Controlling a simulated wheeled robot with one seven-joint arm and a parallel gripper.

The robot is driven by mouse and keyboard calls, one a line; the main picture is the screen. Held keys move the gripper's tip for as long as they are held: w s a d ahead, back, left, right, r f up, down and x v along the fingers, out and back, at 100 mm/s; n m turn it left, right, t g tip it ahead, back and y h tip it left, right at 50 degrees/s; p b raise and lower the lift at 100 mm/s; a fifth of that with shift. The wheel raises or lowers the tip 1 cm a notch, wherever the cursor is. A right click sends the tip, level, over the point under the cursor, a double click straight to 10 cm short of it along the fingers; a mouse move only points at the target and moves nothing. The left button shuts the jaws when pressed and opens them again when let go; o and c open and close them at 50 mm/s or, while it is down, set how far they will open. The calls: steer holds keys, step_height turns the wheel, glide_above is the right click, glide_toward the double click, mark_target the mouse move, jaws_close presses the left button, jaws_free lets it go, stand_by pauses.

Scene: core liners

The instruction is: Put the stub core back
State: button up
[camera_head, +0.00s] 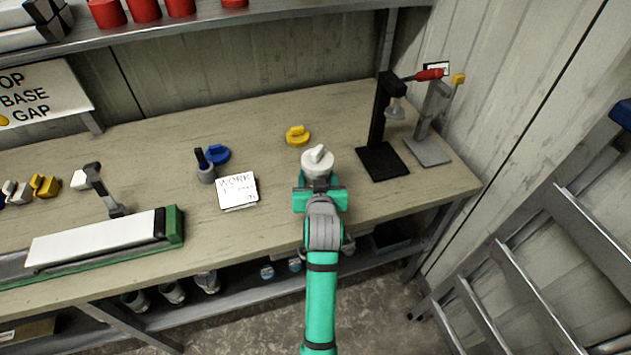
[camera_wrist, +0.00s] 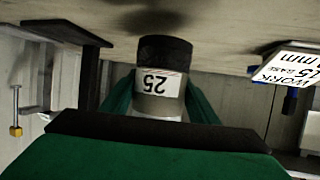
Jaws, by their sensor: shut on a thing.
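My gripper (camera_head: 320,190) is at the front right part of the bench, shut on a short cylinder, apparently the stub core. In the head view a white round top with a raised tab (camera_head: 318,160) shows just beyond my gripper.
A yellow tabbed piece (camera_head: 298,136) lies behind my gripper. A black stand (camera_head: 382,160) with a red-handled clamp is to the right.

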steer(key=shift+w+f, duration=0.25)
steer(key=shift+f, duration=1)
steer(key=shift+s+f, duration=0.1)
steer(key=shift+f, duration=0.35)
steer(key=shift+f, duration=0.1)
steer(key=o, duration=1.1)
steer(key=shift+f, duration=0.1)
steer(key=shift+c, duration=0.2)
